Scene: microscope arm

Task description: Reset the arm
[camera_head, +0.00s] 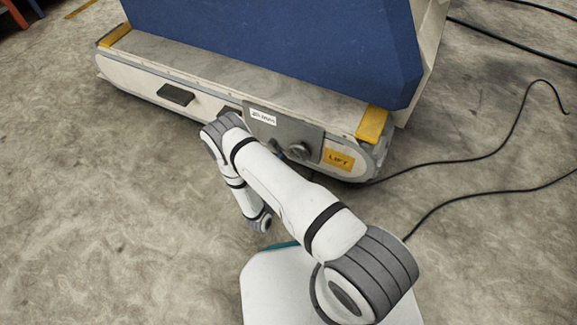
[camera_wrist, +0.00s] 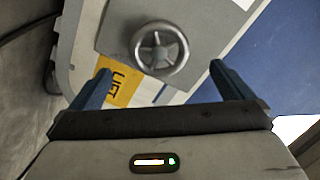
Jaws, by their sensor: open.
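My gripper (camera_wrist: 160,68) is open in the wrist view, with its two blue fingers apart and nothing gripped. A round spoked metal handwheel (camera_wrist: 159,48) shows beyond and between the fingertips. It also shows as a grey knob (camera_head: 299,151) on a grey plate (camera_head: 262,127) in the head view. The plate is on the side of a pale base unit. My white arm (camera_head: 290,200) reaches toward this unit in the head view, and my gripper is mostly hidden there behind it. No microscope arm is recognisable.
A yellow LIFT label (camera_head: 339,160) is right of the knob. A large blue panel (camera_head: 270,45) rises above the pale base unit (camera_head: 140,75). Black cables (camera_head: 470,158) lie across the floor at right. The concrete floor (camera_head: 90,220) at left is clear.

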